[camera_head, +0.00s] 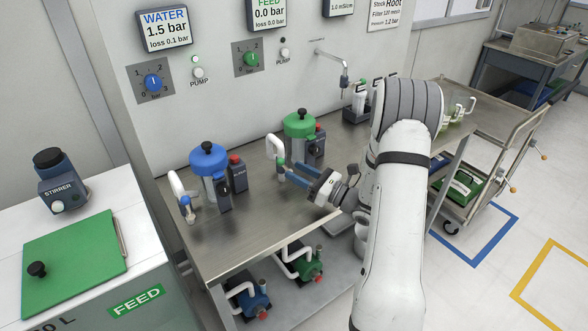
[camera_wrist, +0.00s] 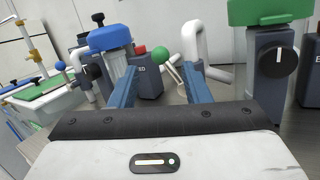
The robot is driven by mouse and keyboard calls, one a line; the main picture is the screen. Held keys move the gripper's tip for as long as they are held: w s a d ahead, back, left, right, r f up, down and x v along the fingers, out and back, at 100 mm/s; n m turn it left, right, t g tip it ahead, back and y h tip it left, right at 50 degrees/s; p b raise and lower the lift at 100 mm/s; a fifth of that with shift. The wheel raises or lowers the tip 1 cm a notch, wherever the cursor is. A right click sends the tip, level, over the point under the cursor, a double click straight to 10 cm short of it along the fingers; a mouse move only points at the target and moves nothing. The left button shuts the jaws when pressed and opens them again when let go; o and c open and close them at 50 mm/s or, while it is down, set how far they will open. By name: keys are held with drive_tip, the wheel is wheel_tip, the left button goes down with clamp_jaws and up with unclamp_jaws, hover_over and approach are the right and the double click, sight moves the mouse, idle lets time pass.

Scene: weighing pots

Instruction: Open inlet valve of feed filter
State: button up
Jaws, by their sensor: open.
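The feed filter (camera_head: 299,126) has a green lid and a black top knob and stands on the steel bench. A white inlet pipe (camera_head: 274,143) bends down at its left, with a small green handle (camera_head: 280,161) low on it. In the wrist view a green ball (camera_wrist: 160,53) on a thin pale lever, apparently the valve handle, shows between my fingers and beyond them. My gripper (camera_head: 284,173) is open and empty, its blue fingers close to this handle. Contact cannot be told. The filter's green lid (camera_wrist: 262,12) and dark dial (camera_wrist: 279,62) show at upper right there.
The blue-lidded water filter (camera_head: 208,160) stands left on the bench (camera_head: 240,235), with its own white pipe (camera_head: 178,184). Grey boxes with red buttons stand beside both filters. Wall panels hold a blue knob (camera_head: 153,83) and a green knob (camera_head: 250,59). The bench front is clear.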

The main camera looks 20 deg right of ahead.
sight(283, 163)
drive_tip(key=s+r+m+t+h+p, duration=0.2)
drive_tip(key=s+h+p, duration=0.25)
drive_tip(key=p, duration=0.65)
drive_tip(key=shift+h, duration=0.45)
drive_tip(key=shift+d+f+p+x, duration=0.15)
drive_tip(key=shift+p+x, duration=0.25)
drive_tip(key=shift+x, duration=0.85)
drive_tip(key=shift+f+p+x, duration=0.1)
drive_tip(key=shift+p+x, duration=0.3)
drive_tip(key=shift+x, duration=0.85)
drive_tip(key=shift+d+f+p+x, duration=0.15)
drive_tip(key=shift+p+x, duration=0.25)
drive_tip(key=shift+x, duration=0.85)
drive_tip(key=shift+w, duration=0.15)
drive_tip(key=shift+c, duration=0.4)
clamp_jaws()
drive_tip(key=shift+m, duration=0.4)
drive_tip(key=shift+w+d+r+m+t+b, duration=0.15)
drive_tip(key=shift+d+m+b, duration=0.3)
drive_tip(key=shift+m, duration=0.5)
drive_tip(key=shift+w+d+f+m+t+b, duration=0.1)
drive_tip(key=shift+d+m+b, duration=0.35)
drive_tip(key=shift+m, duration=0.55)
drive_tip(key=shift+w+d+r+m+t+b, duration=0.15)
drive_tip(key=shift+d+m+b, duration=0.25)
drive_tip(key=shift+m, duration=0.55)
